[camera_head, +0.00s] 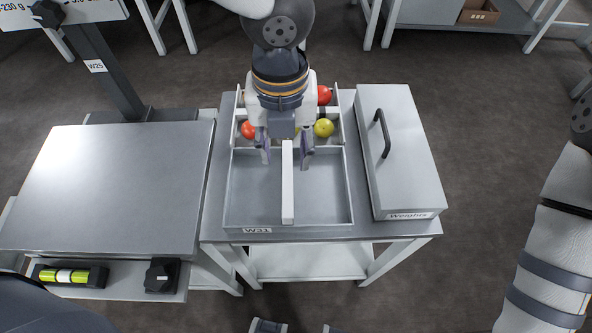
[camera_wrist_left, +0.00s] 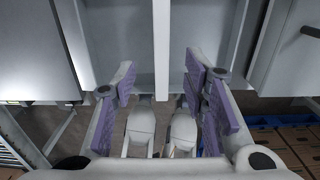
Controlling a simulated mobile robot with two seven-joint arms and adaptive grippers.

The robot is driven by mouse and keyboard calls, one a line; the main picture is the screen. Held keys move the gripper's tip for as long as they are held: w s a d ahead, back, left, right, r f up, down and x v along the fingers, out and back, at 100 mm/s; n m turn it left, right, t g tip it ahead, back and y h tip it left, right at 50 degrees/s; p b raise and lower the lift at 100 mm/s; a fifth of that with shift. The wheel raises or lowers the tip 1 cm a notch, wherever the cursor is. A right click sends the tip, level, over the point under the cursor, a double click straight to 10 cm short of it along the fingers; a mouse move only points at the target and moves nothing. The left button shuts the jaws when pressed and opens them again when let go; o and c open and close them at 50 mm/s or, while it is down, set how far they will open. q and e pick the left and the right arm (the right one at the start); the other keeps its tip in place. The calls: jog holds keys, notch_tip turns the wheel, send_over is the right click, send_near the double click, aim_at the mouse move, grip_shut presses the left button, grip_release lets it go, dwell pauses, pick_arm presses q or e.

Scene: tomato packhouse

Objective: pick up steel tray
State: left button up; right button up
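In the left wrist view the bar (camera_wrist_left: 161,45) shows between the open purple-padded fingers, apart from both. My right gripper is not visible.
A grey lidded box (camera_head: 405,150) labelled Weights, with a black handle, stands close on the right. A large flat scale platform (camera_head: 110,185) is on the left, its W25 post (camera_head: 105,70) rising behind. My right arm is at the right edge.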

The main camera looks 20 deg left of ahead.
aim_at(288, 176)
pick_arm(q)
notch_tip(288, 176, down, 8)
jog(key=shift+d+f+b, duration=0.15)
jog(key=shift+b, duration=0.2)
grip_shut()
